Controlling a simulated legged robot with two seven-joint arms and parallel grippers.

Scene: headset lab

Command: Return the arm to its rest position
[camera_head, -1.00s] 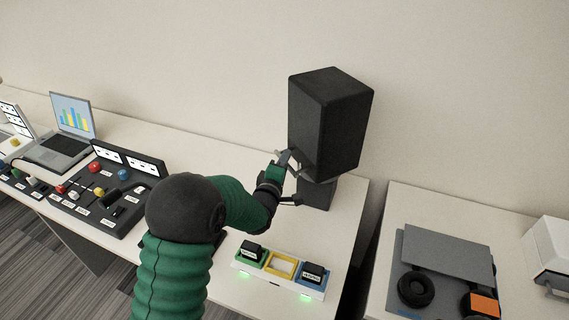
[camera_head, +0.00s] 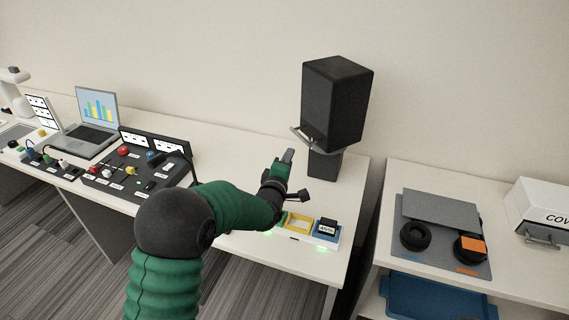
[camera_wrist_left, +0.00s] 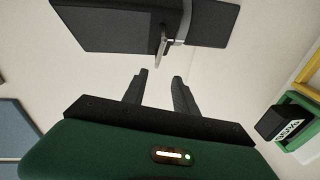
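My left arm comes in from the lower left, with a green sleeve and a dark elbow. My left gripper (camera_head: 294,172) is over the table (camera_head: 230,150), in front of and apart from a black box-shaped unit (camera_head: 336,105) on a short dark stand. In the left wrist view the two fingers of the gripper (camera_wrist_left: 158,85) stand apart with nothing between them. The black unit (camera_wrist_left: 110,30) with its metal handle (camera_wrist_left: 162,44) lies beyond the fingertips, not touched. My right gripper is not in view.
A control panel (camera_head: 130,170) and laptop (camera_head: 97,115) stand left. A second table (camera_head: 420,178) at right holds a grey board (camera_head: 440,207) with earpads and a white box (camera_head: 548,212).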

